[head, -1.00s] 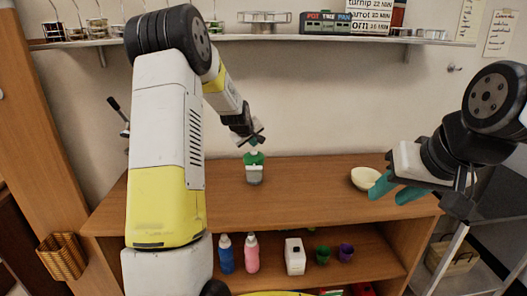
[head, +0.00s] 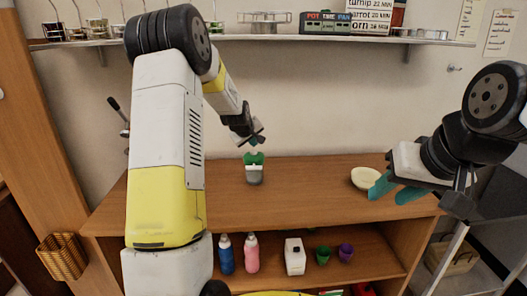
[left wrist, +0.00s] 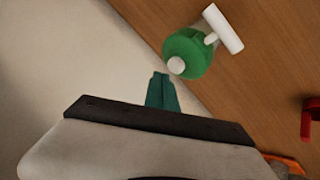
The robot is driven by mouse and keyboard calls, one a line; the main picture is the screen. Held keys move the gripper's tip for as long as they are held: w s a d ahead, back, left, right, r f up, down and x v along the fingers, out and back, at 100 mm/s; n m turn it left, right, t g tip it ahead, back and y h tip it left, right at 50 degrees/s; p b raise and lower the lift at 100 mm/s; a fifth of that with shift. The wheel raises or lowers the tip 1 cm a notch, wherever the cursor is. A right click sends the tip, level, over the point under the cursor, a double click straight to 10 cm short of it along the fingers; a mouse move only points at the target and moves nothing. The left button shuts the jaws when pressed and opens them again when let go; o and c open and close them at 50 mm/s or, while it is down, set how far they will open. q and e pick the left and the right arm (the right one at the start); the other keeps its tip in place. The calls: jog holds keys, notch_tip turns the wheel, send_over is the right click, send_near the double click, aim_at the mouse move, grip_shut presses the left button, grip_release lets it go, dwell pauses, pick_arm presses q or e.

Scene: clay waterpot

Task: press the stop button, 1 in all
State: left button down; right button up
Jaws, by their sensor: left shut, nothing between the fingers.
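A small device with a green top and pale grey body (head: 254,172) stands on the wooden counter. In the left wrist view its round green top (left wrist: 190,52) carries a small white knob (left wrist: 176,65) and a white bar (left wrist: 223,30). No part is legibly marked as a stop button. My left gripper (head: 254,143) is above the device, its teal fingers shut and empty. In the left wrist view the fingertips (left wrist: 160,76) appear close beside the white knob; I cannot tell whether they touch. My right gripper (head: 390,190) is open and empty, at the counter's right side.
A cream bowl (head: 364,178) sits near my right gripper. A blue bottle (head: 225,255), a pink bottle (head: 251,253) and a white container (head: 294,257) stand on the lower shelf. A wall shelf (head: 270,39) holds several items. The counter between device and bowl is clear.

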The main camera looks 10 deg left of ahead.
aim_at(253, 153)
pick_arm(q)
jog(key=shift+f, duration=0.15)
jog(key=shift+f, duration=0.25)
jog(key=shift+f, duration=0.55)
dwell(1.0)
jog(key=shift+r, duration=0.95)
jog(key=shift+r, duration=2.5)
jog(key=shift+r, duration=0.1)
